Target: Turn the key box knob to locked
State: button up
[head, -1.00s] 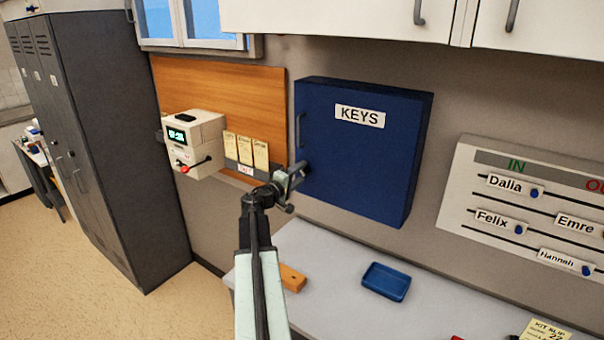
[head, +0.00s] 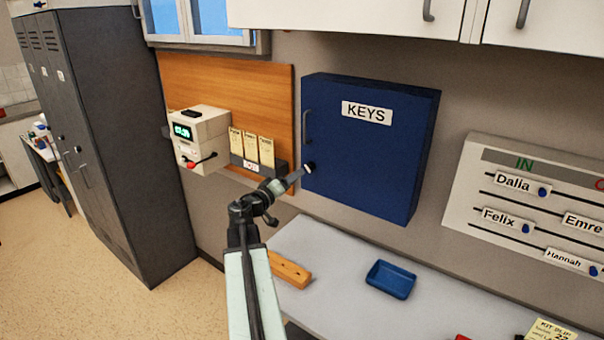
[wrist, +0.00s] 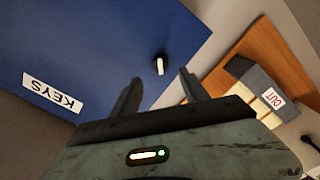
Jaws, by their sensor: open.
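The blue key box (head: 375,150) hangs on the wall with a white KEYS label and a handle at its left edge. It also fills the left of the wrist view (wrist: 90,45). Its small knob (head: 309,168), dark with a pale bar, sits at the lower left of the door. In the wrist view the knob (wrist: 159,66) is just beyond and between the fingertips, apart from them. My gripper (wrist: 160,82) is open and empty, its fingers pointing at the knob. In the head view my gripper (head: 297,176) is close to the knob and partly overlaps it.
A card rack (head: 256,170) and a white device with a red-ended lever (head: 199,140) are left of the box. Below are a counter (head: 335,270), a wooden block (head: 289,270) and a blue tray (head: 391,279). A name board (head: 530,205) is at right.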

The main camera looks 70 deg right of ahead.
aim_at(307, 169)
jog(key=shift+m, duration=0.8)
jog(key=x, duration=0.8)
jog(key=shift+a, duration=0.1)
grip_shut()
